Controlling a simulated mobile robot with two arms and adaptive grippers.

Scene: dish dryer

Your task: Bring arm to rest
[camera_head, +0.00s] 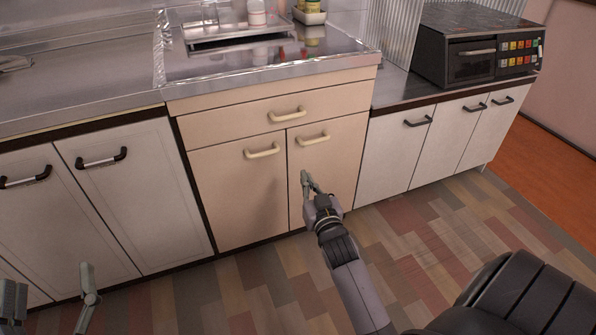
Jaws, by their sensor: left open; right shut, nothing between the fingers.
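My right gripper (306,178) is shut and empty. It is in front of the right beige door of the middle cabinet, below its handle; whether it touches the door is hard to tell. Its forearm reaches in from the bottom of the picture. My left gripper (48,288) is at the lower left corner, open and empty. It is low in front of the white cabinets at the left, and part of it is cut off by the picture's edge.
The beige cabinet (230,195) has a closed drawer (230,117) and closed doors. White cabinets (165,215) stand on both sides. A dish rack (230,38) and bottles (257,14) are on the counter; a black oven (470,62) is at right. The patterned floor (425,240) is clear.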

